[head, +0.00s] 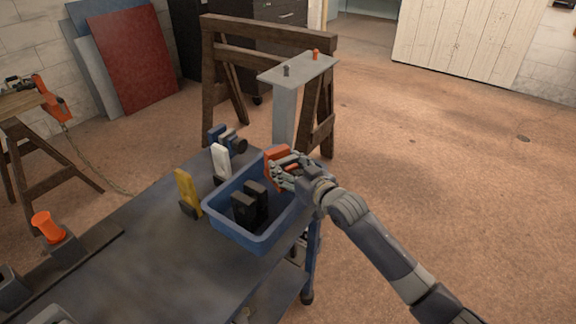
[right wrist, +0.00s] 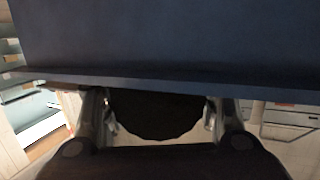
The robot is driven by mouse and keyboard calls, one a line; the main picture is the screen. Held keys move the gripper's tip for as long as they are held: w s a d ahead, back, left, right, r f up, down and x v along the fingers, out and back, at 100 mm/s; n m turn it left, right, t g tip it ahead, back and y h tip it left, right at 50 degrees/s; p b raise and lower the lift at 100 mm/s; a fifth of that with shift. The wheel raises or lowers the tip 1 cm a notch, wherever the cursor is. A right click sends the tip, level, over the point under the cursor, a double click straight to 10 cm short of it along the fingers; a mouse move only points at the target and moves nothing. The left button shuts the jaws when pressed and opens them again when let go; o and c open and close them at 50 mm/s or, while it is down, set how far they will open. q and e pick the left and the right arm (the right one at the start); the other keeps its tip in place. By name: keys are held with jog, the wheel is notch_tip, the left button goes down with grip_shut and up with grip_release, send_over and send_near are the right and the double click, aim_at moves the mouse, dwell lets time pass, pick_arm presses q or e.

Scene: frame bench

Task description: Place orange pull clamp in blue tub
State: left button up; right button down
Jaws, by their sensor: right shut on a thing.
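The blue tub (head: 258,240) stands at the far right end of the grey cart top, with black clamps (head: 243,207) inside. My right gripper (head: 287,166) is shut on the orange pull clamp (head: 278,153) at the tub's far right corner. The clamp is about over the rim there; the fingers hide part of it, and I cannot tell whether it touches the tub. In the right wrist view the fingers (right wrist: 160,118) stand either side of a dark, shadowed thing, below a broad dark blue surface. My left gripper is not in view.
A yellow clamp (head: 187,192), a white clamp (head: 220,162) and blue and black pieces (head: 228,138) stand beside the tub. An orange piece (head: 47,227) stands at the cart's left. Behind is a sawhorse (head: 268,35) with a grey beam (head: 298,68). The floor at right is clear.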

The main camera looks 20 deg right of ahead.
jog(key=shift+f, duration=0.1)
jog(key=c, duration=0.6)
grip_release()
jog(key=shift+f, duration=0.15)
jog(key=shift+r, duration=0.8)
jog(key=v, duration=1.2)
jog(key=shift+f, duration=0.2)
